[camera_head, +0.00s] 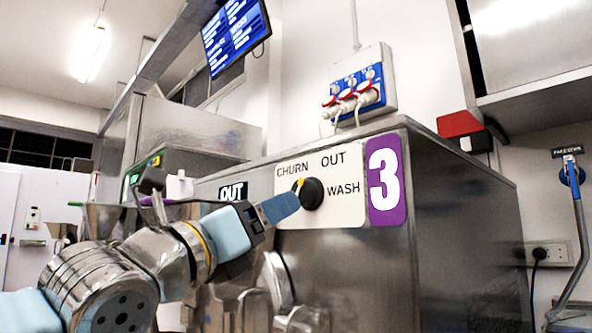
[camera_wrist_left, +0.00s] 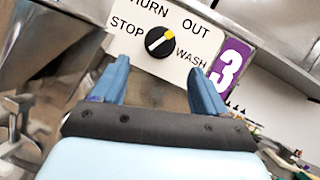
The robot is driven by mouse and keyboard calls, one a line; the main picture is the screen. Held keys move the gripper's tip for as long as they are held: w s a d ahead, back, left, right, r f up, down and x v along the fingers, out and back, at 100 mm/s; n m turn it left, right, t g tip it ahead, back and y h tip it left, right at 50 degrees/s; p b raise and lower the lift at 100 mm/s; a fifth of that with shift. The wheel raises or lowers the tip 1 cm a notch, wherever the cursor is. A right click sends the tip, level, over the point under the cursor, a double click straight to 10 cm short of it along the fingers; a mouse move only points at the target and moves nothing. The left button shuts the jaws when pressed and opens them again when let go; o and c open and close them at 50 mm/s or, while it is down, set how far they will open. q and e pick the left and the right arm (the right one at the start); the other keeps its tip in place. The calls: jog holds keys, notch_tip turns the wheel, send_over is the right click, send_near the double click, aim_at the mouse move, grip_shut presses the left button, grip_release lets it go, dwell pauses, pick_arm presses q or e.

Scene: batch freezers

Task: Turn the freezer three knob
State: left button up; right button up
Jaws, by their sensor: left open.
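The freezer three knob (camera_head: 313,194) is round and black with a yellow mark, on a white label plate (camera_head: 345,207) reading CHURN, OUT and WASH. In the left wrist view the knob (camera_wrist_left: 160,43) also shows a white line with a yellow end, and STOP is readable at its left. I cannot tell exactly which word the mark points at. My left gripper (camera_head: 284,207) has blue fingers just left of the knob in the head view, covering part of the plate. In the left wrist view the open gripper (camera_wrist_left: 158,70) has the knob between and beyond its fingertips. My right gripper is out of view.
A purple "3" sign (camera_head: 385,180) is right of the plate on the steel freezer (camera_head: 465,240). A socket box (camera_head: 357,85) with plugs is on the wall above. Another steel machine (camera_head: 190,130) stands behind at left. A steel spout (camera_head: 277,280) is below the plate.

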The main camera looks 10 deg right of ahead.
aim_at(300, 196)
pick_arm(q)
jog(key=p+x, duration=0.1)
jog(key=x, duration=0.7)
jog(key=shift+w+d, duration=0.15)
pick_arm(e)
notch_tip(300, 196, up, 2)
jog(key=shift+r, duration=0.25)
pick_arm(q)
jog(key=c, duration=1.1)
